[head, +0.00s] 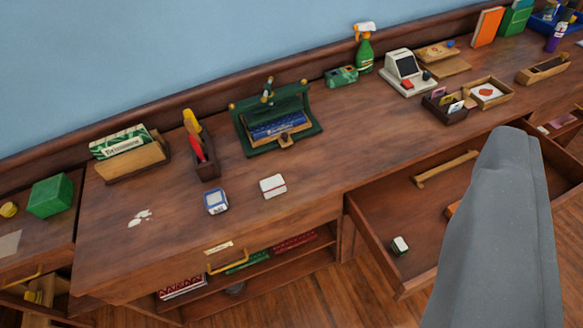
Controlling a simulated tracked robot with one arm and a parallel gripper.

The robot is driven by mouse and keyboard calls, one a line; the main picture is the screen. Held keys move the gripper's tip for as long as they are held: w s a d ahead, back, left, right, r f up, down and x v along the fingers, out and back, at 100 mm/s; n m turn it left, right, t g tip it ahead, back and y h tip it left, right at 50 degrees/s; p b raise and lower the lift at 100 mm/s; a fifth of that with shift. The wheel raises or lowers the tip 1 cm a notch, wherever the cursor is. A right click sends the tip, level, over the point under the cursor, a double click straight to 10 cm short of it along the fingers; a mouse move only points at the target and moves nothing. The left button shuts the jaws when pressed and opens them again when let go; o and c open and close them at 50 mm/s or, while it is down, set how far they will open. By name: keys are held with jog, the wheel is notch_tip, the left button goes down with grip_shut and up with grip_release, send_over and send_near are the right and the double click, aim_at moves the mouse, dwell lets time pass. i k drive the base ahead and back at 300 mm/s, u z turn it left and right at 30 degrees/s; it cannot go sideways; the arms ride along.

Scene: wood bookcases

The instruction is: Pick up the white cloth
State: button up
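A small white, squarish item with a red stripe (272,186) lies flat on the wooden desktop near its front edge. It may be the folded white cloth, but it is too small to be sure. Irregular white patches (140,218) lie on the desktop further left; I cannot tell whether they are cloth or a spill. A large grey shape, part of my own arm or gripper (500,230), rises at the lower right in front of the open drawer, well to the right of both white things. No separate fingers show, and nothing is visibly held.
The open drawer (375,215) juts out at right, holding a small white-topped item (400,245). A blue-and-white box (215,201) stands beside the striped item. A green case (283,125), a wooden caddy (207,168) and a spray bottle (365,52) stand along the back. The front middle desktop is mostly clear.

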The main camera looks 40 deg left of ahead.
aim_at(274, 185)
jog(key=u, duration=0.45)
jog(key=i, duration=0.95)
jog(key=u, duration=0.7)
